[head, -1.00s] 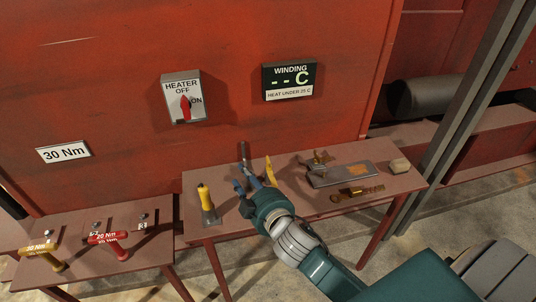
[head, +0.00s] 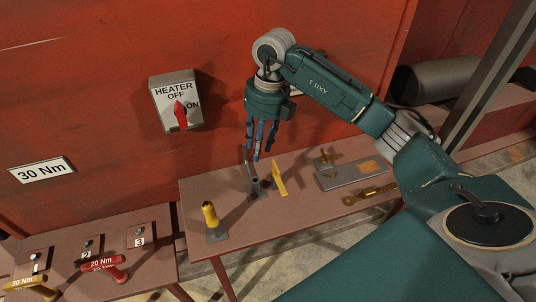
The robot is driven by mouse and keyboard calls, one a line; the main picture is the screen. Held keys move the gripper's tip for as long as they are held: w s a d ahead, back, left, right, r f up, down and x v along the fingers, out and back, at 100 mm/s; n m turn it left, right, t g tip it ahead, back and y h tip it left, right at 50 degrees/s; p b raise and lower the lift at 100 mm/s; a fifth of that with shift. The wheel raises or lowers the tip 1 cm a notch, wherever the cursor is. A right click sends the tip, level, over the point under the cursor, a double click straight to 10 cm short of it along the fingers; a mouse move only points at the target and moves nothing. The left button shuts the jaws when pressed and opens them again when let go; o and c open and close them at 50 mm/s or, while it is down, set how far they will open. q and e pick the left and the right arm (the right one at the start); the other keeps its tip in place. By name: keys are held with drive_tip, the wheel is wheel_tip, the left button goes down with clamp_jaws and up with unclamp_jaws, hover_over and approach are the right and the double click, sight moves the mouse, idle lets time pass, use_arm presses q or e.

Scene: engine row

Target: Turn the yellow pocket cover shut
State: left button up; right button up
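The yellow pocket cover (head: 279,178) is a narrow yellow flap standing tilted on the right side of a small dark pocket (head: 254,186) on the brown table. A thin grey rod stands at the pocket's back left. My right gripper (head: 257,152) points down just above and behind the pocket. Its fingers are spaced apart, with nothing seen between them. Whether a fingertip touches the rod or cover cannot be told. My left gripper is not in view.
A yellow-handled piece (head: 210,215) stands on the brown table (head: 250,225) left of the pocket. A grey plate (head: 350,174) and brass part (head: 370,195) lie right. A heater switch (head: 177,103) is on the red wall. Torque tools (head: 103,264) are on the lower left table.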

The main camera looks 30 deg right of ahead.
drive_tip(key=r+m+h, duration=0.1)
drive_tip(key=h, duration=0.1)
hover_over(274, 164)
wheel_tip(274, 164, down, 9)
drive_tip(key=p, duration=0.3)
drive_tip(key=shift+r, duration=0.15)
drive_tip(key=shift+f, duration=0.75)
clamp_jaws()
